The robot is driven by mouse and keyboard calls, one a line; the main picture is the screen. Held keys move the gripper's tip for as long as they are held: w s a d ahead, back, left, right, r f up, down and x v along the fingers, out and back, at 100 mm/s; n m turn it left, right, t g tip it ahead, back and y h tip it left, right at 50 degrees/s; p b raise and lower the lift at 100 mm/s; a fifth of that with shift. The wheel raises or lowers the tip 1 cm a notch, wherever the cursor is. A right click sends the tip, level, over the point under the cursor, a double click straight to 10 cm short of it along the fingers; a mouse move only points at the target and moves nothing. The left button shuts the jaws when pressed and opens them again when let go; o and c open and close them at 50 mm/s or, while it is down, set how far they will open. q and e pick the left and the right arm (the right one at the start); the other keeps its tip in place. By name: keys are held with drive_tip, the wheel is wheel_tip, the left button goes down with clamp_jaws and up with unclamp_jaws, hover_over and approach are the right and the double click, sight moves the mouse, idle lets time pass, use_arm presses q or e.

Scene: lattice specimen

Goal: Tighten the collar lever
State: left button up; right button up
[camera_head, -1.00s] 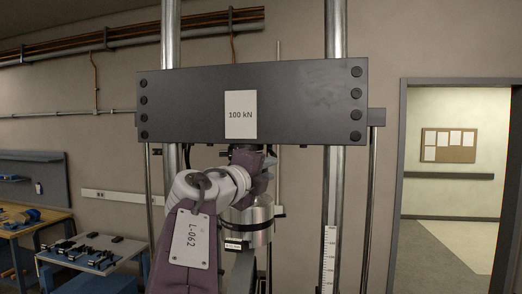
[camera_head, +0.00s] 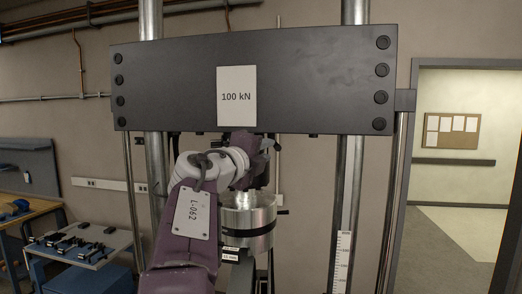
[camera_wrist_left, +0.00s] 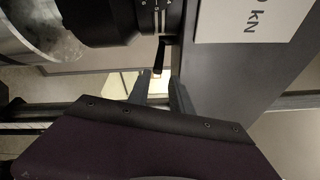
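The black collar (camera_wrist_left: 118,18) with white scale marks is at the top of the left wrist view. Its short black lever (camera_wrist_left: 159,56) points down toward my left gripper (camera_wrist_left: 158,82). The two fingers are apart, with the lever's end in line with the gap; I cannot tell whether it lies between them or touches a finger. In the head view my left gripper (camera_head: 262,150) is just under the dark crosshead (camera_head: 300,80), and the gripper and wrist hide most of the collar. My right gripper is not in view.
A metal cylinder (camera_head: 248,217) with a black band and side handle stands below the gripper; it also shows in the left wrist view (camera_wrist_left: 22,38). Steel columns (camera_head: 351,185) flank it. A bench with tools (camera_head: 80,245) stands left, a doorway right.

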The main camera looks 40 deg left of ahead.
sight(276, 146)
use_arm(q)
drive_tip(key=p+x, duration=0.1)
drive_tip(key=x, duration=0.5)
drive_tip(key=a+p+x, duration=0.1)
drive_tip(key=x, duration=0.2)
drive_tip(key=shift+f+p, duration=0.35)
drive_tip(key=shift+f, duration=0.05)
drive_tip(key=shift+s+d+r, duration=0.2)
drive_tip(key=shift+s+d, duration=0.2)
drive_tip(key=shift+s, duration=0.05)
drive_tip(key=shift+s+d+r, duration=0.15)
drive_tip(key=shift+s+d, duration=0.05)
drive_tip(key=shift+c, duration=0.9)
clamp_jaws()
drive_tip(key=shift+s+a, duration=0.1)
